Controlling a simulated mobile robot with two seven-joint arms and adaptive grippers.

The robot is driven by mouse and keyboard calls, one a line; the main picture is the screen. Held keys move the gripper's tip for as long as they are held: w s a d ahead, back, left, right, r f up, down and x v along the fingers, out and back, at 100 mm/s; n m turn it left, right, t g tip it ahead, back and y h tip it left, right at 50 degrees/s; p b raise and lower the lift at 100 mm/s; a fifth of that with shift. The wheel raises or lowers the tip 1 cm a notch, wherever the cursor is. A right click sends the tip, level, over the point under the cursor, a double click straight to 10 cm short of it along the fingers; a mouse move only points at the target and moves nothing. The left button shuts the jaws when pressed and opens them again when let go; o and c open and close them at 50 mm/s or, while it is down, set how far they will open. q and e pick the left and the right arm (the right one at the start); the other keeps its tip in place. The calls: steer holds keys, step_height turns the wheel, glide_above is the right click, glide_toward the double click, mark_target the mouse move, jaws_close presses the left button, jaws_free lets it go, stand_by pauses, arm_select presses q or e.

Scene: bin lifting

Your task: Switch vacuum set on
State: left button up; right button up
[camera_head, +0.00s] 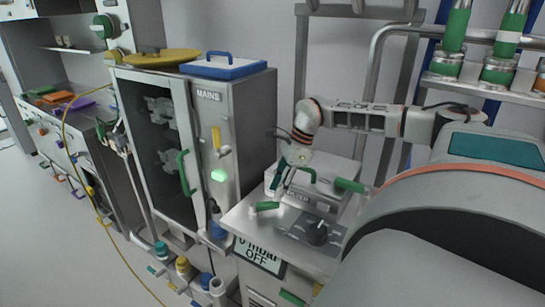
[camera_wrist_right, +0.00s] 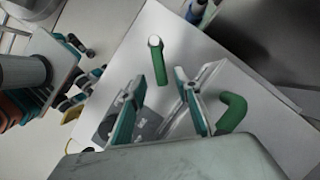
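The vacuum set (camera_head: 330,208) is a light grey bench unit with a sloped panel and a black knob (camera_head: 317,233). Its front display (camera_head: 258,256) reads "OFF" below a partly hidden mbar line. A green lever with a white end (camera_head: 265,206) sticks out at its left; it also shows in the right wrist view (camera_wrist_right: 158,62). My right gripper (camera_head: 281,184) is above the unit's left part. In the right wrist view its teal-padded fingers (camera_wrist_right: 160,92) are apart and empty, with the green lever beyond them. My left gripper is not in view.
A cabinet marked MAINS (camera_head: 250,125), with a green handle and a lit green button, stands left of the set. A curved green handle (camera_wrist_right: 232,112) is beside my right finger. Valves (camera_head: 183,266) stand below. Bottles (camera_head: 500,60) are on a shelf at right.

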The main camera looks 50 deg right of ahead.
steer(key=v, duration=0.7)
